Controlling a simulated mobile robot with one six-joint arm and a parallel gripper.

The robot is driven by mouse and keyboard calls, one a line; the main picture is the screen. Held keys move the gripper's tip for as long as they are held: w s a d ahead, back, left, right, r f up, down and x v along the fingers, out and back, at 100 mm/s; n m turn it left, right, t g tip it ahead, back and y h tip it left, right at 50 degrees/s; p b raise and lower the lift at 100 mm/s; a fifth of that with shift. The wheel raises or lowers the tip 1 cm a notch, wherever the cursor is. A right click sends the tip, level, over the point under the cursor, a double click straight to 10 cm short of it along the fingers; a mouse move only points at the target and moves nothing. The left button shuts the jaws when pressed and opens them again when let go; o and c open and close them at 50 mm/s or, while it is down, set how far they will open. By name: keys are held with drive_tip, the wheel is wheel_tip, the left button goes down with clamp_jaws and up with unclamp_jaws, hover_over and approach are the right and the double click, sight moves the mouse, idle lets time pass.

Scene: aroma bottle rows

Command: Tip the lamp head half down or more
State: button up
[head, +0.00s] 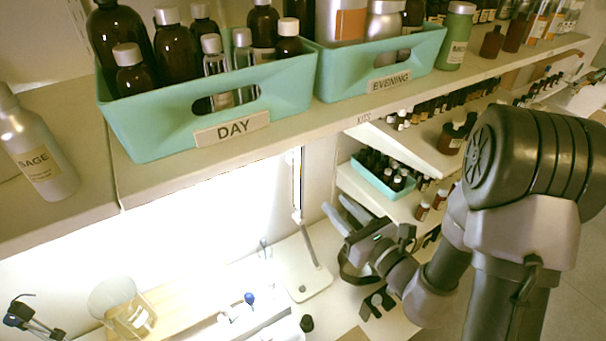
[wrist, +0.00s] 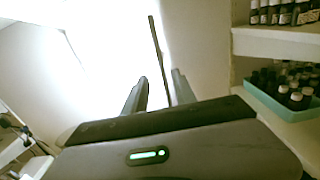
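The desk lamp stands on the lower worktop in the head view, with a white flat base (head: 303,281) and a thin upright stem (head: 297,188). Its upper part is cut off by the shelf edge, so I cannot make out the lamp head or its tilt. My gripper (head: 334,203) is to the right of the stem, with its two fingers apart and nothing between them. In the wrist view my gripper (wrist: 160,78) points at the bright wall. A thin dark upright bar (wrist: 158,50), likely part of the lamp, shows beyond the fingertips.
Teal bins marked DAY (head: 160,140) and EVENING (head: 345,87) hold bottles on the upper shelf. A silver bottle (head: 40,150) stands left. A teal tray of small bottles (head: 372,178) is close behind my gripper; it also shows in the wrist view (wrist: 262,104). A glass beaker (head: 118,300) stands lower left.

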sight(303, 170)
drive_tip(key=p+x, duration=0.2)
drive_tip(key=x, duration=1.3)
drive_tip(key=shift+w+a+p, duration=0.1)
drive_tip(key=shift+a+p, duration=0.1)
drive_tip(key=shift+p, duration=0.15)
clamp_jaws()
idle(0.4)
